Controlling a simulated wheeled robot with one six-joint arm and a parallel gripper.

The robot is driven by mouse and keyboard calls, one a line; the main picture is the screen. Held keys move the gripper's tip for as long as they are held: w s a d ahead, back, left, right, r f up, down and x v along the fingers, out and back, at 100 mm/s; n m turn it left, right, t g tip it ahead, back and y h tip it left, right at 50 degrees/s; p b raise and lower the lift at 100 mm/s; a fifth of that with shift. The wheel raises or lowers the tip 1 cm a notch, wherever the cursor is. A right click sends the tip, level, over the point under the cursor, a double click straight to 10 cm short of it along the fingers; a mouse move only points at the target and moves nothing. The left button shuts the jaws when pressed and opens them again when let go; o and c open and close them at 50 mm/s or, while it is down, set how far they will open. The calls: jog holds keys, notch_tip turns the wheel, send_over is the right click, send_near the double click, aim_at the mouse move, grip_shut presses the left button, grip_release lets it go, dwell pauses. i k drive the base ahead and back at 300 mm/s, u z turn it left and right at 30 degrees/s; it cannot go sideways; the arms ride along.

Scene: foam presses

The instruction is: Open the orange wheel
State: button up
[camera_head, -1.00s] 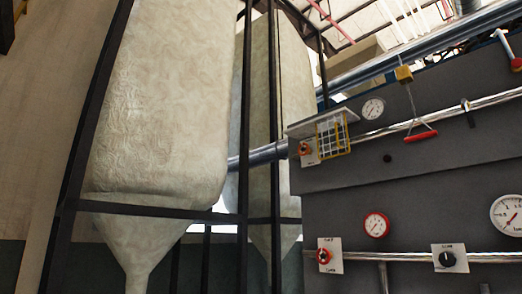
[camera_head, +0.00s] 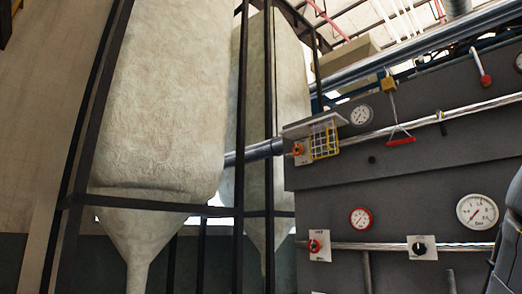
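A small orange-red round knob (camera_head: 314,246) sits on a white plate on the lower pipe of the dark grey panel. A second orange knob (camera_head: 298,150) sits on a white plate higher up, beside a yellow wire cage. I cannot tell which of them is the orange wheel, or whether either is turned. A dark jointed shape at the lower right edge looks like part of my arm, well apart from both knobs. My gripper's fingers are not in view.
The grey panel (camera_head: 400,190) also carries a black knob (camera_head: 419,247), a red-rimmed gauge (camera_head: 360,218), a large white gauge (camera_head: 477,211) and a red pull handle (camera_head: 401,141). Large pale bags (camera_head: 165,100) hang in a black frame at left.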

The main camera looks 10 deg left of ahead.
aim_at(297, 149)
jog(key=u, duration=0.3)
jog(key=k, duration=0.65)
jog(key=u, duration=0.65)
jog(key=i, duration=1)
jog(key=u, duration=0.5)
jog(key=i, duration=1.15)
jog(key=z, duration=0.85)
jog(key=i, duration=0.8)
jog(key=z, duration=0.95)
jog(key=i, duration=0.25)
jog(key=z, duration=0.25)
